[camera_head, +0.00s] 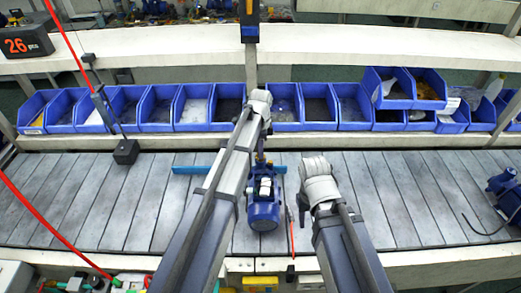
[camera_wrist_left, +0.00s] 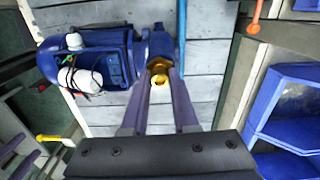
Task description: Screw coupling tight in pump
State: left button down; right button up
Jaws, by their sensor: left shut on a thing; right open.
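The blue pump (camera_head: 263,212) lies on the slatted conveyor below my left arm. In the left wrist view, the pump (camera_wrist_left: 115,60) shows its blue body and an open box with white parts. The brass coupling (camera_wrist_left: 159,74) is at the pump's blue end piece. My left gripper (camera_wrist_left: 160,82) is shut on it, one finger on each side. In the head view the left gripper (camera_head: 261,152) points down at the pump and the coupling is hidden. My right gripper (camera_head: 304,203) is open, apart from the pump on its right, and mostly hidden by its arm.
A blue bar (camera_head: 195,170) lies across the conveyor behind the pump. A red-tipped tool (camera_head: 291,235) is between the pump and my right arm. Blue bins (camera_head: 160,108) line the back. Another blue pump (camera_head: 507,190) is at the far right. The conveyor's left part (camera_head: 90,200) is clear.

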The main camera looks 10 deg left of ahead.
pick_arm(q)
jog(key=shift+m, duration=0.5)
jog(key=m, duration=0.3)
jog(key=shift+m, duration=1.7)
jog(key=c, duration=0.8)
grip_release()
jog(key=shift+o, duration=0.2)
